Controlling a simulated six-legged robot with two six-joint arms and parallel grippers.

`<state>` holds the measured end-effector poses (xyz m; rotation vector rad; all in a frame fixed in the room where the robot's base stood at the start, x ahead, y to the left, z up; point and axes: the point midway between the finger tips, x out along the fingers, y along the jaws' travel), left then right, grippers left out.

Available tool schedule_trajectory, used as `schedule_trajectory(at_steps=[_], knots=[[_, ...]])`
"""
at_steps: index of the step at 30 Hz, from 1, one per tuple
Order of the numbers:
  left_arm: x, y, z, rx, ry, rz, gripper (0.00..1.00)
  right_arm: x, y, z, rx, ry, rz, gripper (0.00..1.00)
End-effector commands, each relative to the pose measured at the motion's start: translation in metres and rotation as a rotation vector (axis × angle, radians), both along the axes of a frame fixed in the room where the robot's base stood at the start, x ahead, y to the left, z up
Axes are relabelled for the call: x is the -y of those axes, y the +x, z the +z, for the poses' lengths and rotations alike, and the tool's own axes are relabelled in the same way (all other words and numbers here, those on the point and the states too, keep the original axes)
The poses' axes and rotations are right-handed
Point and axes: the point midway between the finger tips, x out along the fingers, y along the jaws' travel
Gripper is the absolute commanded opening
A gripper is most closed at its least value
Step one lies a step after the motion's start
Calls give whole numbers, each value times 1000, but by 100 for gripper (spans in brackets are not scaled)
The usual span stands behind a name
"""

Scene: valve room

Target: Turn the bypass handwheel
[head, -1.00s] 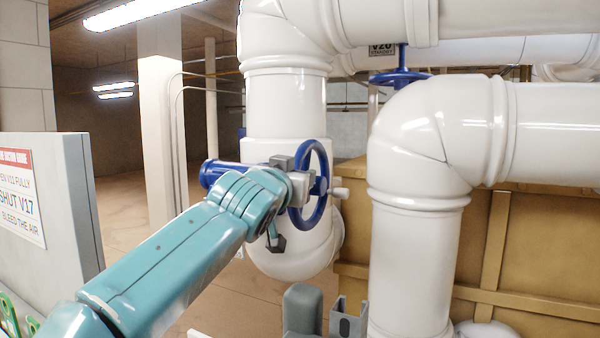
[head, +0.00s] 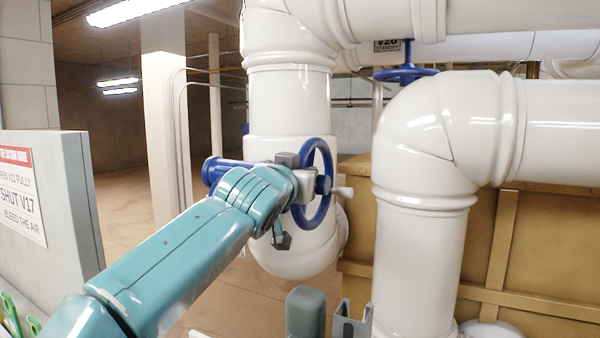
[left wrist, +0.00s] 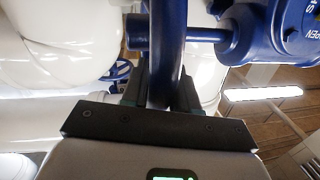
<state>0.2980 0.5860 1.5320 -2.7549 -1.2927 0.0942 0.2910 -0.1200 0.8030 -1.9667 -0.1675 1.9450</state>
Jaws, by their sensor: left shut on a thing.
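A blue handwheel (head: 317,160) stands upright, seen nearly edge-on, on a blue valve body (head: 213,171) in front of the thick white pipe. My left gripper (head: 294,178) is at the near side of its rim. In the left wrist view the blue rim (left wrist: 168,50) passes between the two dark fingers of my left gripper (left wrist: 163,92), which are shut on it. A blue stem (left wrist: 203,35) runs from the wheel to the valve body (left wrist: 266,28), which carries white lettering. My left forearm and wrist hide part of the valve body. My right gripper is not in view.
White elbow pipes (head: 430,140) stand close on the right. A second blue handwheel (head: 405,74) is behind them, under a V20 tag (head: 387,45). A grey panel with a sign (head: 20,188) stands at left. Grey shapes (head: 305,312) show at the bottom. Open floor lies behind.

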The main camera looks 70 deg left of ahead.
Motion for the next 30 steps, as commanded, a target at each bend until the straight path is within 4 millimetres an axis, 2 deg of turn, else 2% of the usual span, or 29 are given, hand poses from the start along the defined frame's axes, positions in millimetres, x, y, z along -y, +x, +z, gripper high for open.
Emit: schedule_trajectory(at_steps=[1,5,7,18,30], knots=[[-1,0,9,-17,-9,4,0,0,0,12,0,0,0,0],[-5,4,21,-97,-79,4,0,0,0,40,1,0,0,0],[-8,8,17,-143,-120,2,0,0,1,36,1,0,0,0],[-16,16,24,-321,-270,1,0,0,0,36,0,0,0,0],[-16,17,25,-367,-311,-1,0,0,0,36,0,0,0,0]])
